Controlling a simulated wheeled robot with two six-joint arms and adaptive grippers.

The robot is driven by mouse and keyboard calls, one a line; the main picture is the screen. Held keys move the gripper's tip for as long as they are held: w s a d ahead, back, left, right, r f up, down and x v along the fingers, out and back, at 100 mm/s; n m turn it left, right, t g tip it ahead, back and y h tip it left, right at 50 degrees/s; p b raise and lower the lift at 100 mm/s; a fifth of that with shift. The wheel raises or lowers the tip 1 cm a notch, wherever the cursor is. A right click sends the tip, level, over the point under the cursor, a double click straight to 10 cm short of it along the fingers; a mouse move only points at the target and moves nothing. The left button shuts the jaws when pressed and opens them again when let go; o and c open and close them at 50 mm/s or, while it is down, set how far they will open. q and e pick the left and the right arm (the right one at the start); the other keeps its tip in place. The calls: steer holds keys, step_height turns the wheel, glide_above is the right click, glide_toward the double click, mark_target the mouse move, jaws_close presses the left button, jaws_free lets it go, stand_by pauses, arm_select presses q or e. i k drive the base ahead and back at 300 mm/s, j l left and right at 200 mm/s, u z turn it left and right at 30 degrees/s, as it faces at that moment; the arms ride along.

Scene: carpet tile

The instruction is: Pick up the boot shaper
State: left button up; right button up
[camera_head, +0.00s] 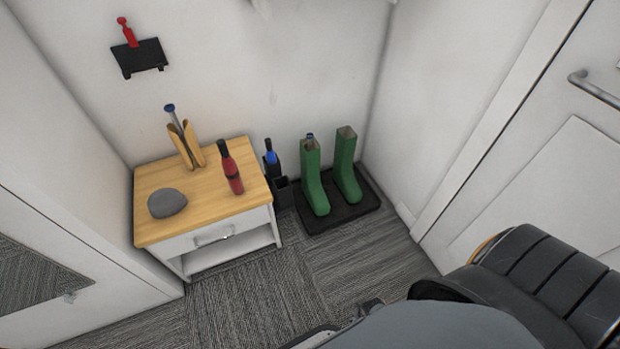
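The boot shaper (184,140) looks like two curved yellow halves around a metal rod with a blue knob on top. It stands upright at the back of the wooden-topped side table (205,200). I can make out neither of my grippers in this view.
A grey stone-like object (167,203) and a red bottle-like object (231,168) share the table top. A black holder (282,192) stands beside the table. The right boot (346,170) shares the black tray (350,212). Carpet (245,300) in front is clear.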

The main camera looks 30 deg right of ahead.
mark_target(181, 142)
steer(key=i+j, duration=0.15)
steer(key=j, duration=0.25)
steer(key=i+j, duration=0.1)
steer(key=j, duration=0.3)
steer(key=i+j, duration=0.15)
steer(key=j, duration=0.25)
